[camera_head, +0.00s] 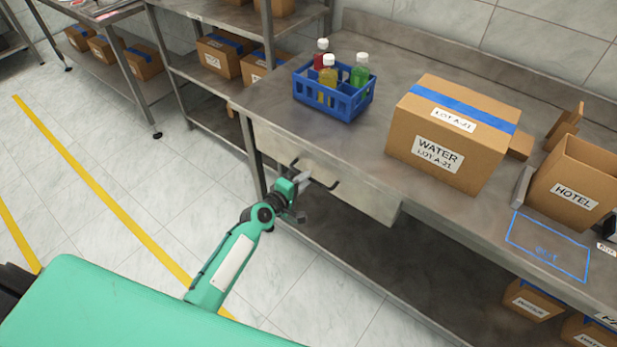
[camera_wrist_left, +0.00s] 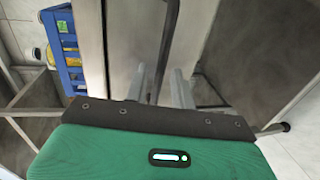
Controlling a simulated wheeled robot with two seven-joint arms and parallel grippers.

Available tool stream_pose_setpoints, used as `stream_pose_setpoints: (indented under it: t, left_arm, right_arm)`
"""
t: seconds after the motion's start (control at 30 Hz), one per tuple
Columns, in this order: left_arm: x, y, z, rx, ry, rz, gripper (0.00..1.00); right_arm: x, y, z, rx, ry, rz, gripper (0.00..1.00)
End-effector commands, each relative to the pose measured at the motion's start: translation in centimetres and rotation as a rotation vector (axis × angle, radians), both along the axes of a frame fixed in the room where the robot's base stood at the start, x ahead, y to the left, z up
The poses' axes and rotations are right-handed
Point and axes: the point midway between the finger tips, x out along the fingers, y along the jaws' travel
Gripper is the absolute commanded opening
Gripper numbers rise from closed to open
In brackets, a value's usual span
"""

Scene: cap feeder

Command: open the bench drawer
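The bench drawer (camera_head: 362,197) is a light metal front under the left part of the bench top, and it looks shut. Its dark bar handle (camera_head: 324,184) stands out from the front; it also shows in the left wrist view (camera_wrist_left: 171,30). My left gripper (camera_head: 303,181) is at the handle, in front of the drawer. In the left wrist view its two grey fingers (camera_wrist_left: 160,85) stand apart, with the dark bar running between them. Contact between fingers and bar cannot be told. My right gripper is not in view.
On the bench stand a blue crate (camera_head: 327,103) with several bottles, a large WATER box (camera_head: 440,160) and an open HOTEL box (camera_head: 574,190). A lower shelf (camera_head: 345,245) runs beneath the drawer. The tiled floor (camera_head: 120,150) left of the bench is clear.

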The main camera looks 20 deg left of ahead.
Motion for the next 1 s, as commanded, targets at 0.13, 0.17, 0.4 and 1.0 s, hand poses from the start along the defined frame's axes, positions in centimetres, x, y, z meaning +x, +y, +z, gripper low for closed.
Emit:
stream_pose_setpoints:
  t: [0.13, 0.17, 0.4, 1.0]
  left_arm:
    - [1.6, -0.6, -0.4, -0.001, 0.0, -0.001, 0.25]
    - [1.8, -0.7, -0.4, -0.002, 0.001, -0.001, 0.25]
    - [2.4, -0.9, -0.6, -0.001, 0.0, 0.0, 0.25]
    - [2.3, -0.9, -0.6, 0.0, 0.001, 0.0, 0.0]
  right_arm:
    - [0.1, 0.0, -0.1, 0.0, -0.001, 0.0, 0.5]
    - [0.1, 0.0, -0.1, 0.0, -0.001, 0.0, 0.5]
    - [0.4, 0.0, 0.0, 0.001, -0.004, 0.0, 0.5]
    - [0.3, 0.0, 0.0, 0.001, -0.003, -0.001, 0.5]
